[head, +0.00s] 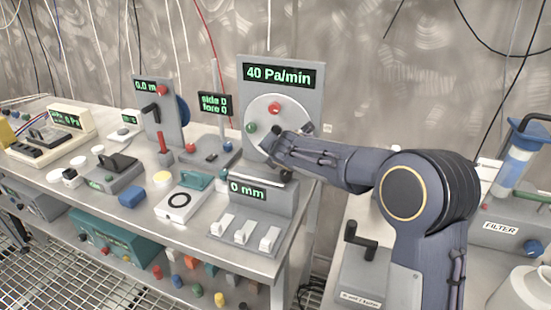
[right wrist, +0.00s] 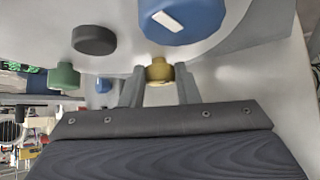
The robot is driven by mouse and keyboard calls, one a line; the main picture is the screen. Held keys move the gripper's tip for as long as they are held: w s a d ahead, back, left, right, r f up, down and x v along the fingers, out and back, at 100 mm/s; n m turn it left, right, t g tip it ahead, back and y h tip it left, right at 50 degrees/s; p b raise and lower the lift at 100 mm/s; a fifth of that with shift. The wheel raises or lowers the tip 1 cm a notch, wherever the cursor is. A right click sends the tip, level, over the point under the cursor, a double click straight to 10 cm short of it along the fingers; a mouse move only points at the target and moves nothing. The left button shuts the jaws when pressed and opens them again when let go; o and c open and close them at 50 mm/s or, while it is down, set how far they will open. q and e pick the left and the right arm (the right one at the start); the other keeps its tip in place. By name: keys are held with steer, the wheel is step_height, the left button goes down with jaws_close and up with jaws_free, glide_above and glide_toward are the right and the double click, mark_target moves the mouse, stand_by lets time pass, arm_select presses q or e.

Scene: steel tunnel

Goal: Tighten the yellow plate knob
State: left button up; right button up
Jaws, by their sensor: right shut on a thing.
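The yellow plate knob (right wrist: 158,72) shows in the right wrist view between the two fingers of my right gripper (right wrist: 156,84), which is shut on it. In the head view my right gripper (head: 279,150) is at the lower part of a round pale plate (head: 290,105) on a grey upright panel. The arm covers the yellow knob there. A red knob (head: 274,107) and a green knob (head: 251,127) show on the plate. The panel display (head: 279,75) reads 40 Pa/min. My left gripper is not in view.
Around the yellow knob in the right wrist view are a large blue knob (right wrist: 182,20), a black knob (right wrist: 95,40) and a green knob (right wrist: 64,77). A 0 mm switch box (head: 258,205) stands just below my right gripper. Bench devices crowd the left.

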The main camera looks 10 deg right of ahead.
stand_by(0.3)
steer(key=o, duration=1)
steer(key=shift+c, duration=0.2)
steer(key=shift+r, duration=0.4)
steer(key=w+a+r+p+v, duration=0.1)
steer(key=a+r+p+v, duration=0.1)
steer(key=v, duration=1.6)
steer(key=shift+a, duration=0.2)
